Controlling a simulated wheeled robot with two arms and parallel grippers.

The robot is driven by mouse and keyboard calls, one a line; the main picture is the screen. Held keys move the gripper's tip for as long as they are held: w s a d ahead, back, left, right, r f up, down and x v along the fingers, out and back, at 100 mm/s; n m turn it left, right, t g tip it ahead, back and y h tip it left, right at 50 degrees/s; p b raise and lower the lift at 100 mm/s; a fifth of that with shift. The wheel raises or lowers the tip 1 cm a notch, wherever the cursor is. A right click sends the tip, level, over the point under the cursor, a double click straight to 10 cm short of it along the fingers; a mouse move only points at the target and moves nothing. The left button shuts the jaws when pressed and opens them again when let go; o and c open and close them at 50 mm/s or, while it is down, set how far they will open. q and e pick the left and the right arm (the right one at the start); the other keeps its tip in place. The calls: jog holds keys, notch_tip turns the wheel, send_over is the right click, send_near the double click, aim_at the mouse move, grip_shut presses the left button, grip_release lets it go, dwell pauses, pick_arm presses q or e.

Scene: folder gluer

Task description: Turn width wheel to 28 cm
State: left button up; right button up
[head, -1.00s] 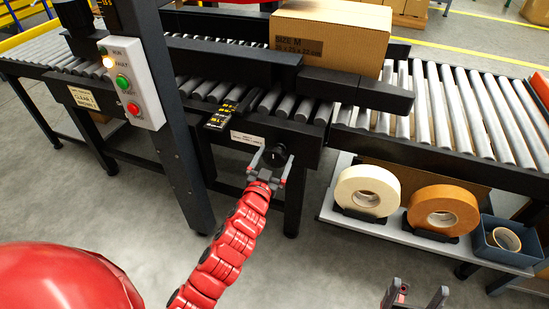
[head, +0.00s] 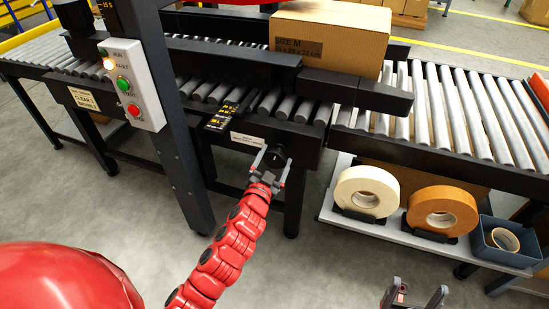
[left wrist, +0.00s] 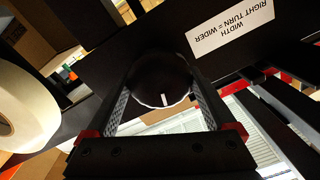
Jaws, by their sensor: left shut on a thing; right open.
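The width wheel (head: 280,152) is a dark round knob on the front of the conveyor frame. My left gripper (head: 271,162) is shut on it, with one finger on each side. In the left wrist view the wheel (left wrist: 160,80) sits between the fingers and shows a short white mark. The label (left wrist: 230,27) beside it reads "WIDTH RIGHT TURN = WIDER". A black scale (head: 223,116) with yellow marks lies left of the wheel; its figures are too small to read. My right gripper (head: 420,292) is open and empty at the bottom edge.
A cardboard box (head: 325,40) marked size M stands by the black side guide (head: 225,62) on the rollers. A control panel (head: 131,83) is on the post. Tape rolls (head: 366,192) and a blue bin (head: 505,243) stand on the lower shelf.

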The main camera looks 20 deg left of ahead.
pick_arm(q)
jog(key=m, duration=0.3)
jog(key=shift+d+f+m, duration=0.1)
jog(key=shift+m, duration=0.3)
jog(key=m, duration=0.3)
jog(key=shift+m, duration=0.4)
jog(key=m, duration=0.3)
jog(key=shift+d+f+m+h, duration=0.1)
jog(key=shift+m+h, duration=0.2)
jog(key=shift+f+m, duration=0.1)
jog(key=shift+m, duration=1.8)
jog(key=o, duration=1.1)
jog(key=shift+s+a+f+p, duration=0.1)
jog(key=shift+s+p, duration=0.3)
jog(key=shift+s, duration=2.5)
jog(key=shift+s+a+f+p, duration=0.15)
jog(key=shift+s+p, duration=0.25)
jog(key=shift+s, duration=2.5)
jog(key=shift+s+a+p, duration=0.1)
jog(key=shift+s+p, duration=0.3)
jog(key=shift+s, duration=2.5)
